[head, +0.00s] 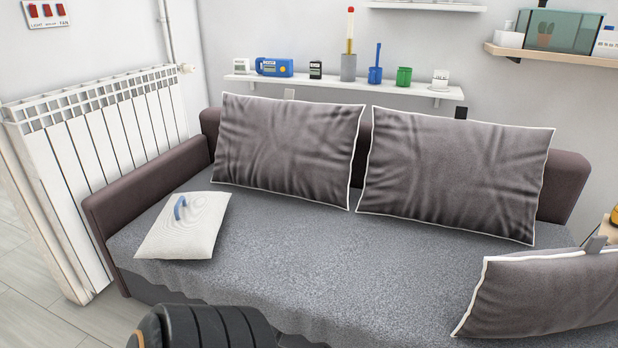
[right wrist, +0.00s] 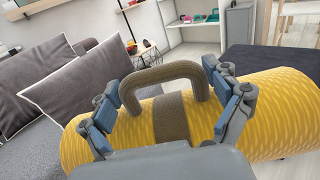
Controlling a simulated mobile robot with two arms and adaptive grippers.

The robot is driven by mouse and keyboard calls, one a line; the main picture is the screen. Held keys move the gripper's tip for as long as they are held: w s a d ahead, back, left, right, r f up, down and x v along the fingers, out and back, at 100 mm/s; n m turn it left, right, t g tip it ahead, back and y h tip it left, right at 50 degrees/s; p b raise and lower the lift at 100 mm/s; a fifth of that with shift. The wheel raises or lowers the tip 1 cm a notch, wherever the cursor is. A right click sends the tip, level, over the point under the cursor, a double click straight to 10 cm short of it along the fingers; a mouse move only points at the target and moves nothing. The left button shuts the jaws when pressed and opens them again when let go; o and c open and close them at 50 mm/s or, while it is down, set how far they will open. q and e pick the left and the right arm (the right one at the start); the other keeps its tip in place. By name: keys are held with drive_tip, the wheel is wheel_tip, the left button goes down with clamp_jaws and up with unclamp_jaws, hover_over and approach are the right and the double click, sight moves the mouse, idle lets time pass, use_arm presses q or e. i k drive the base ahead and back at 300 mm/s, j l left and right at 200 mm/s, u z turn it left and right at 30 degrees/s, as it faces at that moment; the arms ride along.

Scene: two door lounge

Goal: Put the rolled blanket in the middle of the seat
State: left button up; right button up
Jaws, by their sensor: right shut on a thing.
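The rolled blanket (right wrist: 275,115) is a yellow, wave-patterned roll with a brown band and a brown arched handle, seen in the right wrist view. My right gripper (right wrist: 165,105) is shut on it, its blue-padded fingers on either side of the handle. The roll lies across the right wrist view, held beside the sofa. The seat (head: 310,255) is the speckled grey top of a sofa in the head view; its middle is bare. Neither the blanket nor my right gripper shows in the head view. My left gripper is not in view.
Two grey cushions (head: 290,150) (head: 455,175) lean on the sofa back, and a third (head: 545,292) lies at the right end. A white pillow (head: 190,232) with a blue handle lies at the left end. A white radiator (head: 95,165) stands left; a shelf (head: 345,87) hangs behind.

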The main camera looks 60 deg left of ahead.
sight(341, 277)
drive_tip(key=u, duration=1.75)
drive_tip(key=i+j+u, duration=0.2)
drive_tip(key=i+u, duration=0.2)
drive_tip(key=i+j+u, duration=0.1)
drive_tip(key=i+u, duration=0.25)
drive_tip(key=i, duration=0.1)
